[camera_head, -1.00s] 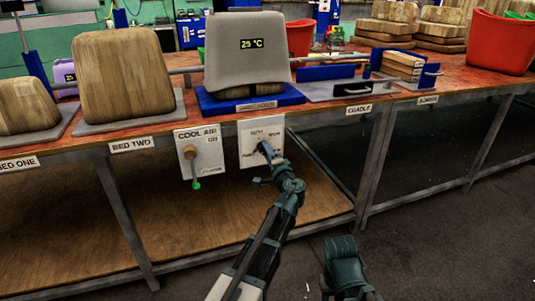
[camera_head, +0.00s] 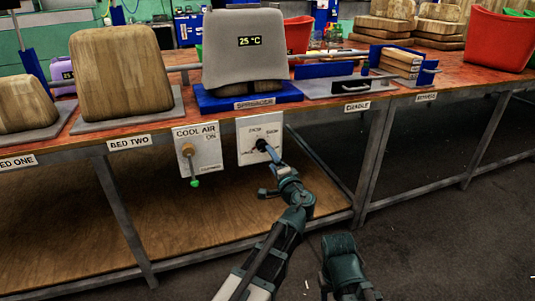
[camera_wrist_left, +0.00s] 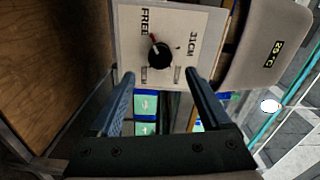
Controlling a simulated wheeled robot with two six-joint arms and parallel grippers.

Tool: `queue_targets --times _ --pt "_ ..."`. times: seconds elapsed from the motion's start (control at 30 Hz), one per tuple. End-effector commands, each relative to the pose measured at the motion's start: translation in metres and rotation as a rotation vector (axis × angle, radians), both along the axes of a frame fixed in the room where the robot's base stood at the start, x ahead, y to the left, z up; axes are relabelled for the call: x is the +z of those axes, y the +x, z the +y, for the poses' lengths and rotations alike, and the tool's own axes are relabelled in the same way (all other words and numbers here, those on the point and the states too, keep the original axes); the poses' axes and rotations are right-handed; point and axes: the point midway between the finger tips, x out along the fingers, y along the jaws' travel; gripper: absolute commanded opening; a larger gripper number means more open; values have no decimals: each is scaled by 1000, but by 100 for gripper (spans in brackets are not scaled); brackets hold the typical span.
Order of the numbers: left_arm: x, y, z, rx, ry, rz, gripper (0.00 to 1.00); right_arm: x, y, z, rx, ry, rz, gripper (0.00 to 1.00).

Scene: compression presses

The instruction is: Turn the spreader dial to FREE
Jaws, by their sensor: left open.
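The spreader dial panel (camera_head: 246,153) is a white plate under the bench edge, below the SPREADER sign. My left gripper (camera_head: 266,150) is in front of its dial and partly covers it. In the left wrist view the round black dial (camera_wrist_left: 159,56) has a red pointer aimed up and slightly left. The FREE label (camera_wrist_left: 145,22) is at upper left and a 31CM label (camera_wrist_left: 192,43) is on the right; the lower labels are too blurred to read. The open fingers (camera_wrist_left: 157,85) show either side of and below the dial, with nothing between them.
The grey spreader block (camera_head: 246,65), reading 25 °C, stands on a blue base above. The COOL AIR panel (camera_head: 205,150) with a brass and green lever is close on the left. A bench leg (camera_head: 374,165) is to the right. Part of my right arm shows at bottom right.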

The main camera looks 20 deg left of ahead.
Motion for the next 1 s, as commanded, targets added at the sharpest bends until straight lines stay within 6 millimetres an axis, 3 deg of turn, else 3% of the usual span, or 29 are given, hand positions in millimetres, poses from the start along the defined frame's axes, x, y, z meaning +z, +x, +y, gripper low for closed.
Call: queue_targets --times 0.03,0.2,0.4,0.87,1.0 --pt "0 -13 -7 -3 0 0 81 0 0 0 0 0 0 50" --pt "0 -39 -25 -2 0 1 81 0 0 0 0 0 0 50" --pt "0 -56 -37 -1 -1 -1 81 0 0 0 0 0 0 50" --pt "-1 -61 -40 2 -3 1 81 0 0 0 0 0 0 50" --pt "-16 -67 -22 53 -76 35 81 0 0 0 0 0 0 50"
